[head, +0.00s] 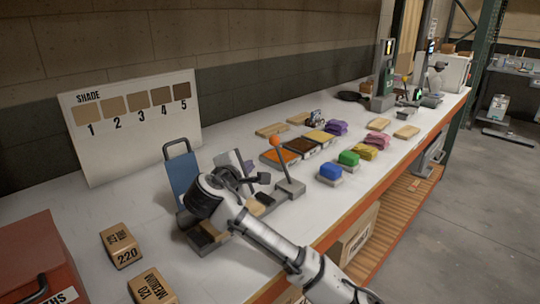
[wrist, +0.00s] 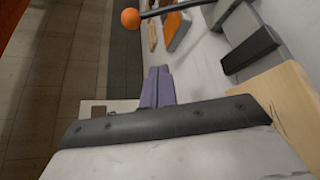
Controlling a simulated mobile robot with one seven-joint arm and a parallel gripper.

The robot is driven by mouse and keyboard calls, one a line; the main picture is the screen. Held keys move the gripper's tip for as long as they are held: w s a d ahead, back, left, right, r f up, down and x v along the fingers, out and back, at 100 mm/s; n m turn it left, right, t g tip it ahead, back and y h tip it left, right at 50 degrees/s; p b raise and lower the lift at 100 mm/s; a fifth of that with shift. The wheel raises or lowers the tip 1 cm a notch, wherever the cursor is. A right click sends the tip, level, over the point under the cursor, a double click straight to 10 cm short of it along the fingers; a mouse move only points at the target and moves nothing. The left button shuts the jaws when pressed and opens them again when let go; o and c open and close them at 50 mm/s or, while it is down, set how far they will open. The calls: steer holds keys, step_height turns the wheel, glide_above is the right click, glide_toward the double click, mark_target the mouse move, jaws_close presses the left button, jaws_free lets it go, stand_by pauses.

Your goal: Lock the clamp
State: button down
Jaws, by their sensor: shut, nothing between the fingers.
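The clamp's lever (head: 282,162) stands up, tilted slightly left, from a grey base (head: 291,188). It ends in an orange ball knob (head: 276,140), also in the wrist view (wrist: 130,18) at the top. My gripper (head: 264,178) is just left of the lever in the head view. Its fingers (wrist: 157,84) are shut and empty in the wrist view, and the knob is apart from them. A pale wooden piece (wrist: 286,105) and a grey block (wrist: 250,45) lie to the right in the wrist view. My arm hides part of the fixture in the head view.
A blue upright panel (head: 182,176) stands behind my arm. A shade board (head: 132,122) leans on the wall.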

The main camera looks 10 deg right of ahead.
mark_target(281, 158)
steer(key=p+x, duration=0.2)
steer(key=x, duration=0.8)
steer(key=shift+r+p, duration=0.2)
steer(key=shift+p, duration=0.2)
steer(key=s+d, duration=0.1)
steer(key=s+d+r+p, duration=0.1)
steer(key=shift+s+d+r, duration=0.1)
steer(key=shift+d+r, duration=0.2)
